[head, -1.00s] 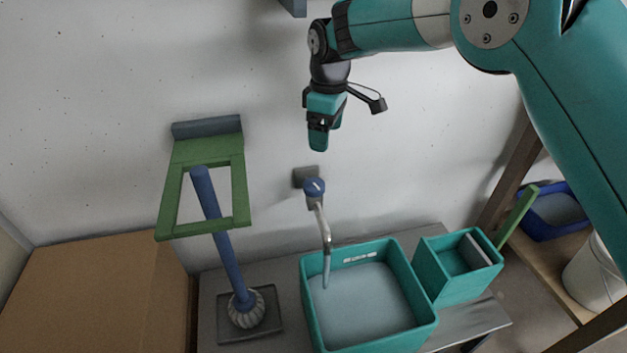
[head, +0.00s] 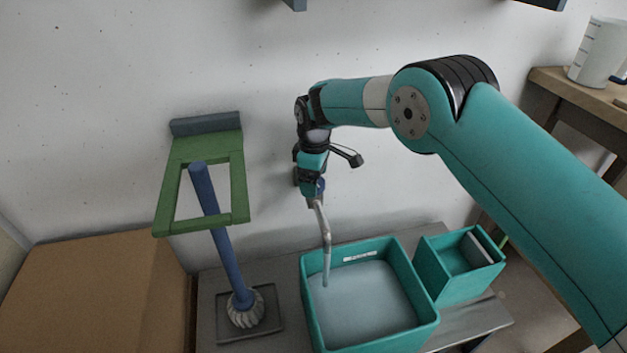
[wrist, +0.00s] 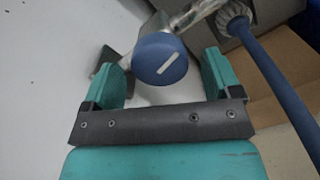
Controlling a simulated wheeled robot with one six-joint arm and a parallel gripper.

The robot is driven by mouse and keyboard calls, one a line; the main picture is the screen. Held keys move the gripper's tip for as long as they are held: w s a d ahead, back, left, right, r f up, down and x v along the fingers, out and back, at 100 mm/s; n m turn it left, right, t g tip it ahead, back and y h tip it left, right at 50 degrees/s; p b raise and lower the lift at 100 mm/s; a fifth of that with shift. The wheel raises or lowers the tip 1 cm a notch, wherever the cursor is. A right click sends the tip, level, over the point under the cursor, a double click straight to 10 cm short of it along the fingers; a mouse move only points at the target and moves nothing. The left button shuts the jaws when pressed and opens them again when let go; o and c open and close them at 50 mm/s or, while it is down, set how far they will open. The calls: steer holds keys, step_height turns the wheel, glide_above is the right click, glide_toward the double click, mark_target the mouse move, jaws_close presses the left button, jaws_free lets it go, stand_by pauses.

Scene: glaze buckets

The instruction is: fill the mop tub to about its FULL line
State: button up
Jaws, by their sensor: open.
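The mop tub (head: 411,287) is a teal rectangular tub on the grey bench, with a white label on its inner back wall. Greyish liquid (head: 365,300) stands in it, its surface below the label. A metal spout (head: 326,240) curves down from the wall into the tub. Its blue round tap knob (wrist: 160,59) with a white bar mark shows in the wrist view. My gripper (head: 311,192) is at the knob. In the wrist view its teal fingers (wrist: 167,75) are apart, one on each side of the knob, with gaps visible. In the head view the knob is mostly hidden behind my gripper.
A smaller teal box (head: 462,268) stands right of the tub. A blue-handled mop (head: 228,255) stands at left before a green wall frame (head: 170,200). A cardboard-brown box (head: 100,290) is at far left. A white jug (head: 597,52) stands on a wooden shelf at right.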

steer(key=shift+f, duration=0.35)
steer(key=c, duration=0.9)
steer(key=shift+c, duration=0.2)
